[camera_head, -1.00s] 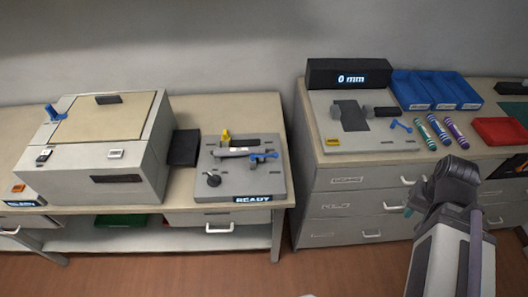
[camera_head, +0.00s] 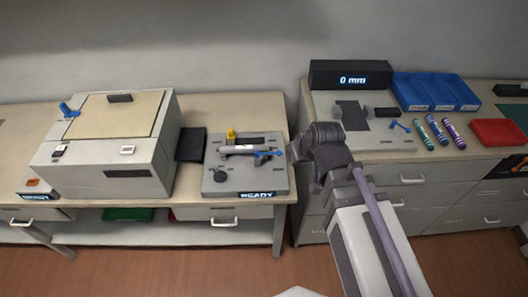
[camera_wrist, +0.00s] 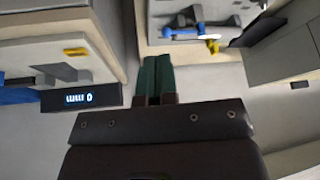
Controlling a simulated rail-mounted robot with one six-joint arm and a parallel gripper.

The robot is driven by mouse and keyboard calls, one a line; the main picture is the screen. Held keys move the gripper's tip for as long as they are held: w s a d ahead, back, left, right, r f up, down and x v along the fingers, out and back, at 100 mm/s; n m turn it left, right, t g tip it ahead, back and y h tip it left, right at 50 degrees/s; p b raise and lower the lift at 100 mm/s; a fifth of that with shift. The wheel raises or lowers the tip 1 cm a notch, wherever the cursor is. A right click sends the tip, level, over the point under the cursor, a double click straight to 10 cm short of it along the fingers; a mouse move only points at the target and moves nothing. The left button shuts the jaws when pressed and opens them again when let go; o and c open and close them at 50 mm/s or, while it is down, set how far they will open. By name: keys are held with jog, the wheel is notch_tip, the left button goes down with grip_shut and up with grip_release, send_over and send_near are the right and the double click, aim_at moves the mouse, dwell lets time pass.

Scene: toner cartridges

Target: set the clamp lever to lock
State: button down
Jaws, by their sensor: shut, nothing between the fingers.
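The grey fixture (camera_head: 222,180) with the READY display stands on the left bench. A light bar lies across its top, with a blue lever (camera_head: 268,154) at the right end and a yellow piece (camera_head: 231,134) behind. A black knob is at its front left. The lever's marking is too small to read. In the wrist view the blue lever (camera_wrist: 180,31) and yellow piece (camera_wrist: 212,45) show near the top. My gripper (camera_wrist: 157,62) has its two green fingers together, empty, apart from the fixture. The fingers are hidden in the head view.
Another blue lever (camera_head: 69,109) is on the boxy machine (camera_head: 103,155), and a third (camera_head: 399,125) is on the 0 mm gauge (camera_head: 355,141). Striped cylinders (camera_head: 437,131), blue bins (camera_head: 437,91) and a red tray (camera_head: 497,132) are at the right. A gap separates the benches.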

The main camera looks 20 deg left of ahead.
jog(key=shift+w+a+r+n+t+y, duration=0.25)
jog(key=shift+w+a+r+t, duration=0.1)
jog(key=shift+w+a, duration=0.15)
jog(key=shift+w+a+r+n+t+y, duration=0.25)
jog(key=shift+w+a+t, duration=0.1)
jog(key=shift+a, duration=0.1)
jog(key=b, duration=1.2)
send_near(280, 153)
jog(key=x, duration=0.7)
jog(key=shift+w+a+f, duration=0.1)
jog(key=shift+f, duration=0.2)
jog(key=shift+r, duration=0.1)
jog(key=shift+a, duration=0.1)
